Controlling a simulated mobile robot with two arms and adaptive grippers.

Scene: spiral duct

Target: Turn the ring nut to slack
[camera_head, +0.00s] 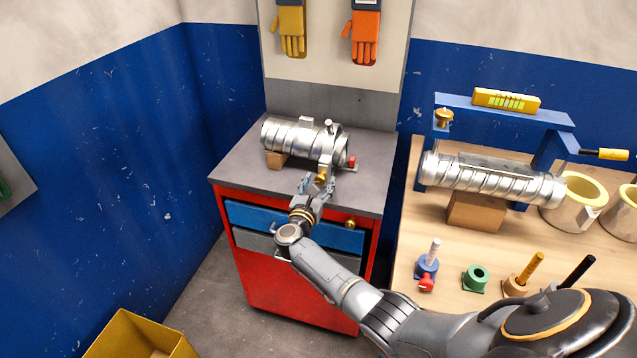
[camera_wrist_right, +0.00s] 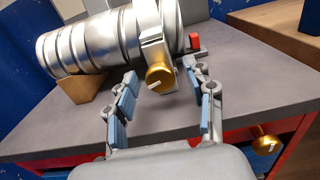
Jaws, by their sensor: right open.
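The gold ring nut (camera_head: 321,176) sits low on the front of a clamp band around the silver spiral duct (camera_head: 297,139). In the right wrist view the nut (camera_wrist_right: 160,79) has a pale mark on its face and hangs under the band (camera_wrist_right: 153,45). My right gripper (camera_head: 318,186) is open in front of it. In the wrist view its blue-padded fingers (camera_wrist_right: 163,88) stand left and right of the nut, with gaps on both sides. I cannot tell how deep the nut lies between the tips. My left gripper is not in view.
The duct rests on a wooden block (camera_head: 277,160) on a grey-topped red cabinet (camera_head: 290,285). A small red part (camera_head: 351,162) stands beside its right end. Another gold knob (camera_head: 350,224) is on the cabinet front. A wooden bench (camera_head: 425,225) with a second duct (camera_head: 492,181) stands right.

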